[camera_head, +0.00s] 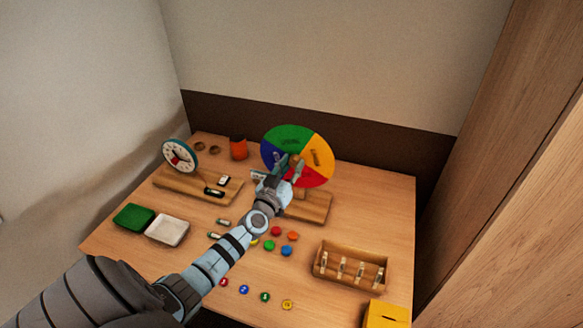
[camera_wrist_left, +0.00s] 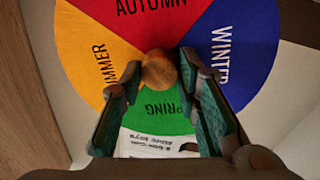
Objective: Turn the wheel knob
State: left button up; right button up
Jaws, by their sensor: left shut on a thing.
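The season wheel (camera_head: 290,137) stands upright on a wooden base (camera_head: 312,207) at the back of the table. Its sectors are green, yellow, red and blue. In the left wrist view the wheel (camera_wrist_left: 240,40) fills the top, with AUTUMN, WINTER, SPRING and SUMMER on its sectors. The round wooden wheel knob (camera_wrist_left: 159,72) is at its centre. My left gripper (camera_head: 290,166) is in front of the wheel, shut on the knob. Its fingers (camera_wrist_left: 158,84) show on either side of the knob in the left wrist view. My right gripper is not in view.
A clock (camera_head: 179,156) on a wooden stand is at the left. Green (camera_head: 133,216) and white (camera_head: 168,230) trays lie at the front left. Several coloured counters lie mid-table. A wooden rack (camera_head: 350,266) and a yellow box (camera_head: 386,315) are at the right.

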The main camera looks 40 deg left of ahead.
pick_arm(q)
jog(key=n, duration=0.4)
jog(key=shift+f+n, duration=0.15)
jog(key=shift+n, duration=0.25)
jog(key=n+y, duration=0.1)
jog(key=n, duration=0.3)
jog(key=shift+d+b, duration=0.1)
jog(key=shift+b, duration=0.2)
jog(key=n, duration=0.3)
jog(key=shift+n, duration=0.4)
jog(key=n+y, duration=0.1)
jog(key=n, duration=0.9)
jog(key=shift+d+y+p, duration=0.1)
jog(key=shift+y+p, duration=0.2)
jog(key=n, duration=0.3)
jog(key=shift+n+g, duration=0.3)
jog(key=shift+n, duration=0.1)
jog(key=n, duration=0.3)
jog(key=shift+n+p, duration=0.35)
jog(key=shift+n, duration=0.05)
jog(key=shift+n+g, duration=0.4)
jog(key=shift+n, duration=1.5)
